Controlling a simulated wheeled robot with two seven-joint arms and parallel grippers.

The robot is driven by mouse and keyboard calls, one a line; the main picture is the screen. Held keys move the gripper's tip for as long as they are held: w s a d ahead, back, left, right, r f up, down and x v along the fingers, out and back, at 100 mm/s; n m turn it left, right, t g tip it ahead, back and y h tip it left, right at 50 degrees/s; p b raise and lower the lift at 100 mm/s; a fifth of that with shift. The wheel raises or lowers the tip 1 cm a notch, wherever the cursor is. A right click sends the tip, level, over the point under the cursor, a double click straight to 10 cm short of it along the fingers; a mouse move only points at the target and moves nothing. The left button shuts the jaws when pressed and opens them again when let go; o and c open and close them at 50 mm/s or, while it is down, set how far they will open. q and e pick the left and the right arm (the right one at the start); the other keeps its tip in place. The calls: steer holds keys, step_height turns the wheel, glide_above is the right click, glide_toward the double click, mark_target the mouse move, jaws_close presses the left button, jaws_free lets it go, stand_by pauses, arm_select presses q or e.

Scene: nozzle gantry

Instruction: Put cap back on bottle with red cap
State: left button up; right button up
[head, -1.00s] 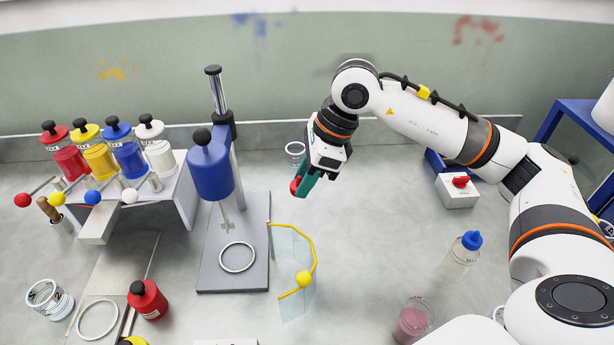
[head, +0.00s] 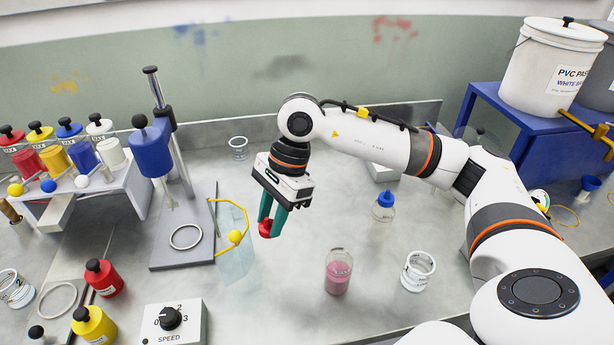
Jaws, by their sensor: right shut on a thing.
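My right gripper (head: 267,232) is shut on a small red cap (head: 265,228) and holds it in the air over the middle of the bench, with its green fingers pointing down. An open clear bottle (head: 338,273) with pink contents stands upright to the right of the gripper and nearer to me. Nothing covers its mouth. The cap is apart from the bottle. My left gripper is not in view.
A yellow-framed clear guard (head: 236,250) is close left of the gripper. A speed box (head: 174,325) sits in front. Bench between guard and pink bottle is clear.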

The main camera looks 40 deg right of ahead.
steer(key=n, duration=0.1)
steer(key=s+f+n, duration=0.1)
steer(key=shift+s+a+f+n+g, duration=0.1)
steer(key=shift+a+n+g, duration=0.2)
steer(key=shift+a+g, duration=0.1)
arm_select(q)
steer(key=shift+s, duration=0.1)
arm_select(e)
steer(key=s+a+f+n+g+h, duration=0.1)
steer(key=s+f+n+g+h, duration=0.2)
steer(key=n, duration=1.2)
steer(key=shift+s+a+f+g+h, duration=0.35)
steer(key=shift+s+f+h, duration=0.25)
steer(key=shift+s+f, duration=0.65)
steer(key=shift+s+r, duration=0.15)
steer(key=shift+r, duration=0.05)
